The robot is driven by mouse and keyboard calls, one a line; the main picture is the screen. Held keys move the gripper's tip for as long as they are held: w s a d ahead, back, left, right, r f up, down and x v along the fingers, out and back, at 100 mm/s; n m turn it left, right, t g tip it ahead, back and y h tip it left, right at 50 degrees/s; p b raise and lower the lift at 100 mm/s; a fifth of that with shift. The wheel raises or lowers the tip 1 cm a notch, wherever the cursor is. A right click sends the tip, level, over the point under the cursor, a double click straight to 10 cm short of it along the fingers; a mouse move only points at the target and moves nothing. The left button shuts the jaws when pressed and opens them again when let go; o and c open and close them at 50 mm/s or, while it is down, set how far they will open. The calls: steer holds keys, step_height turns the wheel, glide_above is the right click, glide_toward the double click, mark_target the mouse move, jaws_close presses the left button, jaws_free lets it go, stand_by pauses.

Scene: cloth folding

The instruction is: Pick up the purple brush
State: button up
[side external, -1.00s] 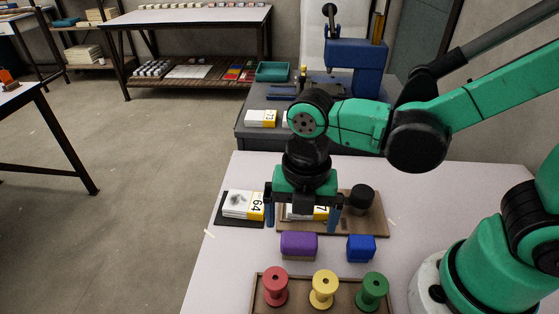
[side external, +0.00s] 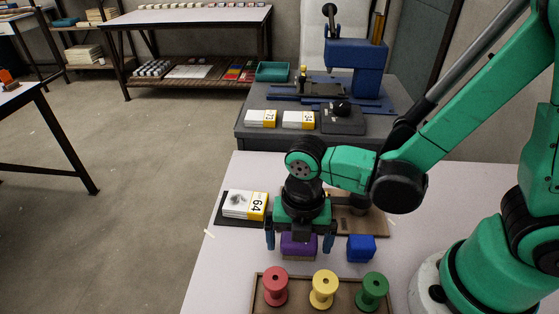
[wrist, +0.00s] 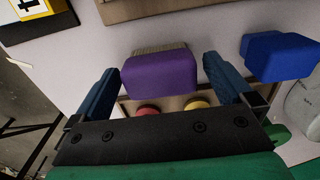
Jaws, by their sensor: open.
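The purple brush (side external: 298,246) is a block with a purple top and tan bristles below, lying on the pale table (side external: 222,262). My gripper (side external: 298,246) is directly over it in the side external view, with one blue finger to each side. In the wrist view the brush (wrist: 160,71) sits between and slightly beyond the two fingers of my gripper (wrist: 160,76), with a gap on both sides. The gripper is open and holds nothing.
A blue block (side external: 361,248) lies to the right of the brush. A wooden tray (side external: 300,308) with red (side external: 276,287), yellow (side external: 324,289) and green (side external: 372,291) spools is in front. Behind are a stack of cards (side external: 244,204) and a brown board (side external: 372,228).

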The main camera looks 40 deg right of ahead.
steer(key=c, duration=1.3)
steer(key=shift+r, duration=0.15)
step_height(320, 180, up, 20)
